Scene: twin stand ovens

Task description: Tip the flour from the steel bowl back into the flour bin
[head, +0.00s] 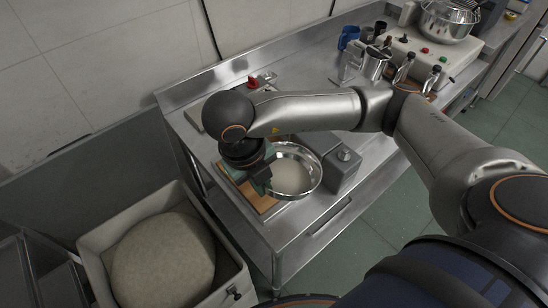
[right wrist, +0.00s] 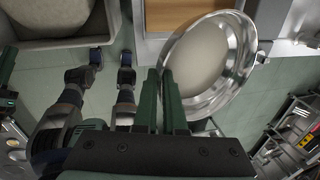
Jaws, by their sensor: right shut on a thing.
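The steel bowl (head: 311,181) holds pale flour (head: 290,175) and is over the near end of the steel table, beside a grey box. My right gripper (head: 262,178) is at the bowl's left side. In the right wrist view, its green fingers (right wrist: 172,103) are shut on the rim of the bowl (right wrist: 236,75), with flour still inside. I cannot tell how far the bowl is above the table. The flour bin (head: 99,262), white and open-topped, stands on the floor at lower left, with a rounded heap of flour inside. My left gripper does not clearly show.
A wooden board (head: 262,203) lies on the steel table (head: 290,238) by the bowl. The grey box (head: 343,168) is close on the bowl's right. Open space lies above the bin.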

